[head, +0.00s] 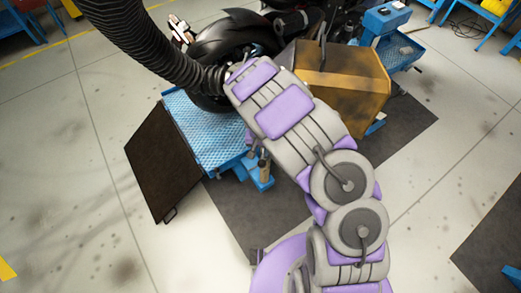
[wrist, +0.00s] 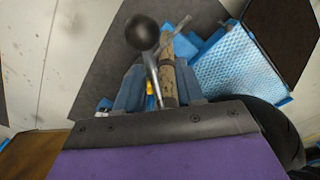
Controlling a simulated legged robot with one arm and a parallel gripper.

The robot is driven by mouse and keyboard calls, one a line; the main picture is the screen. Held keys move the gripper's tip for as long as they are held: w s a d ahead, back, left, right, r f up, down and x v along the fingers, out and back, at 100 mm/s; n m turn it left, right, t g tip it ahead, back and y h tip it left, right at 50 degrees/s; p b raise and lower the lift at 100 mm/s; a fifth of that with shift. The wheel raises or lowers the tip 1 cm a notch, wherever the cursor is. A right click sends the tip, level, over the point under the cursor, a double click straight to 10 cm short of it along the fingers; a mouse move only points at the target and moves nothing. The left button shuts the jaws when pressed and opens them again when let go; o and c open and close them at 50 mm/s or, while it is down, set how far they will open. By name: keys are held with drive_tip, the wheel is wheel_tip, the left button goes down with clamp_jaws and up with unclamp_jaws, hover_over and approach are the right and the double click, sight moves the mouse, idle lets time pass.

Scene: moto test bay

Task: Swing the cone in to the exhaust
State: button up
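A black corrugated hose (head: 165,50) comes down from the top left in the head view and ends beside the rear wheel of a black motorcycle (head: 232,38). I cannot make out the cone or the exhaust outlet; my arm covers the area by the hose end. My gripper's fingertips are hidden in the head view. In the wrist view my gripper (wrist: 160,88) has two blue-grey fingers standing apart. A thin metal rod with a black ball knob (wrist: 142,32) and a brown cylinder (wrist: 168,78) show in the gap; I cannot tell whether either touches a finger.
A blue lift platform (head: 205,128) with a dark ramp plate (head: 163,160) lies left of my arm. A worn yellow-brown box (head: 345,85) stands right of it, near a blue stand (head: 385,20). Dark mats (head: 265,220) cover part of the floor; pale floor is clear at left.

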drive_tip(key=shift+d+f, duration=0.1)
drive_tip(key=shift+d, duration=0.75)
drive_tip(key=shift+c, duration=0.9)
drive_tip(key=shift+a, duration=0.55)
clamp_jaws()
drive_tip(key=shift+d, duration=0.1)
drive_tip(key=shift+d, duration=0.1)
